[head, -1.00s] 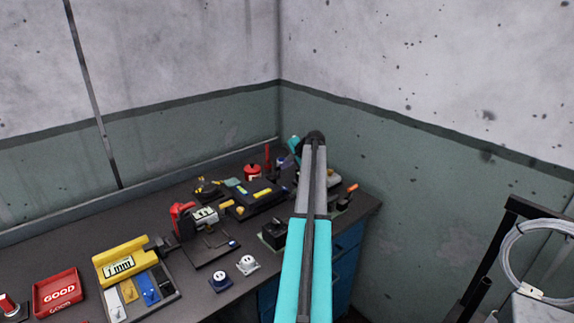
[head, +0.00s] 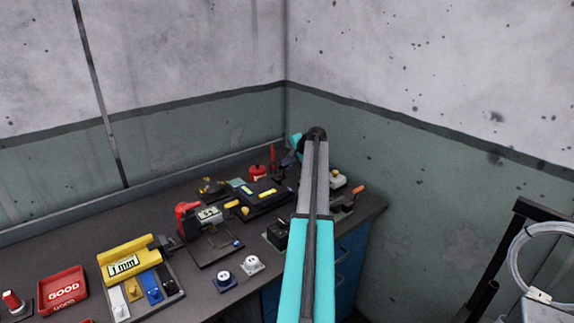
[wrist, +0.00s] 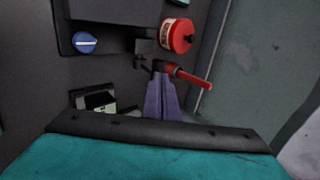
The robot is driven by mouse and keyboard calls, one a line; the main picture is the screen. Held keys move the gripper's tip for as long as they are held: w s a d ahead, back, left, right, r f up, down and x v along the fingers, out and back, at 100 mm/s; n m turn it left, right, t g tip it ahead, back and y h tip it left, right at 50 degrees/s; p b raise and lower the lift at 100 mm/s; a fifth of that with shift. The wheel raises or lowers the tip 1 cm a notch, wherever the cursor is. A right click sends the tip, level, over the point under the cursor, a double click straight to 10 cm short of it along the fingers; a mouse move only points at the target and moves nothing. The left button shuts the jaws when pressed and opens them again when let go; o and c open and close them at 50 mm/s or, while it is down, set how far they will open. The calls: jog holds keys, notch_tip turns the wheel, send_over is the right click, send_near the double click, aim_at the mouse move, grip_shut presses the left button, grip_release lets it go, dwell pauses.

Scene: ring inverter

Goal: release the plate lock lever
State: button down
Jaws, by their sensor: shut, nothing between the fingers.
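A lever with a red handle (wrist: 192,76) lies just beyond my fingertips in the wrist view, its handle pointing to the right and slightly down. I take it as the plate lock lever. It appears to be the thin upright red handle (head: 273,154) at the back of the bench in the head view. My gripper (wrist: 160,78), with purple fingers, is shut and empty. Its tips are at the lever's left end; I cannot tell whether they touch it. In the head view my gripper (head: 289,159) is small and partly hidden by my arm.
A red round can (wrist: 177,36) and a blue knob (wrist: 84,42) are close by. The dark bench also bears a black device (head: 260,197), a red-handled tool (head: 187,217), a yellow gauge block (head: 124,263) and a red tray (head: 62,290). Walls stand close behind and right.

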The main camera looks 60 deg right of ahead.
jog(key=shift+r, duration=0.15)
jog(key=shift+r+p, duration=0.4)
jog(key=shift+r, duration=0.2)
jog(key=shift+s+r, duration=0.1)
dwell(0.3)
jog(key=b+v, duration=0.2)
jog(key=v, duration=1.1)
jog(key=shift+w+r, duration=0.2)
jog(key=shift+r, duration=0.4)
